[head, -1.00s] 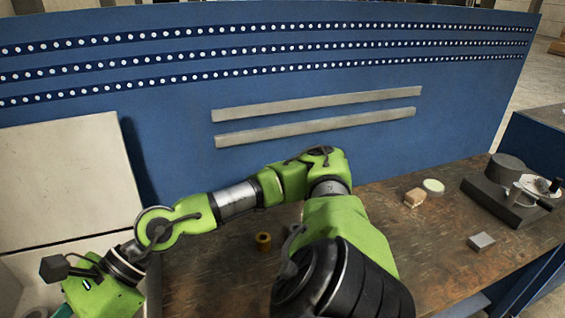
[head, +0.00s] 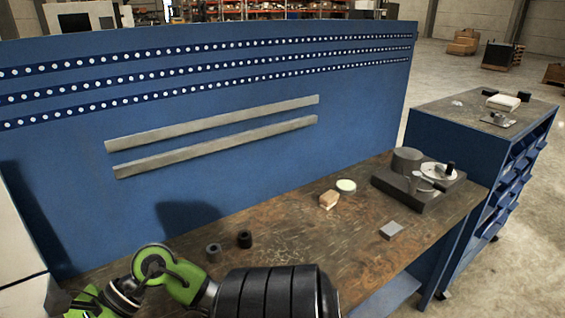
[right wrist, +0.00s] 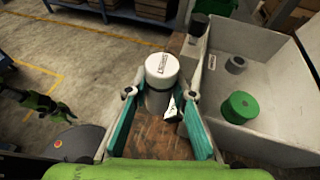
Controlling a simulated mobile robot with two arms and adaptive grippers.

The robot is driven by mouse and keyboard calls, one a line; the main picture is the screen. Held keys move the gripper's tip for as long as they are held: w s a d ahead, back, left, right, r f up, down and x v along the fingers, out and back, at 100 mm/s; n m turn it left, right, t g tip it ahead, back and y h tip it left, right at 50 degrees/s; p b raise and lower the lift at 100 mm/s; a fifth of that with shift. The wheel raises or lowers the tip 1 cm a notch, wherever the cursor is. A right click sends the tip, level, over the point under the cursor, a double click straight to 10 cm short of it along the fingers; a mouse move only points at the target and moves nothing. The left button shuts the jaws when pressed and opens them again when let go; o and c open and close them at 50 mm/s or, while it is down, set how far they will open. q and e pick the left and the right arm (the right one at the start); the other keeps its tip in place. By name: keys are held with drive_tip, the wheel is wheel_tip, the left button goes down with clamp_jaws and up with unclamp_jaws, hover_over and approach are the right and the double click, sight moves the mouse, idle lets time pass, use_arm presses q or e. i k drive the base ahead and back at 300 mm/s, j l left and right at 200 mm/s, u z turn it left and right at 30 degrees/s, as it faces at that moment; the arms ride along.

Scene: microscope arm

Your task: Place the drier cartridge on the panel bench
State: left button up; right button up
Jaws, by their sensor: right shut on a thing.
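The drier cartridge (right wrist: 161,68), a cylinder with a white labelled top and a greyer body, stands between the teal fingers of my right gripper (right wrist: 161,93) in the right wrist view. The gripper is shut on it, beside a white bin. My right gripper does not show in the head view; only a green and black arm crosses the bottom left. The bench with the blue slotted back panel (head: 230,170) has a worn brown top (head: 290,235). My left gripper is in neither view.
Two dark small cylinders (head: 213,252) (head: 244,239), a tan block (head: 328,199), a pale round dish (head: 346,186), a grey block (head: 391,230) and a dark fixture (head: 420,185) are on the bench. The white bin (right wrist: 290,105) holds a green cylinder (right wrist: 239,107). The bench's middle front is clear.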

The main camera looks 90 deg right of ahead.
sight(308, 250)
drive_tip(key=i+z, duration=0.1)
drive_tip(key=z, duration=1.25)
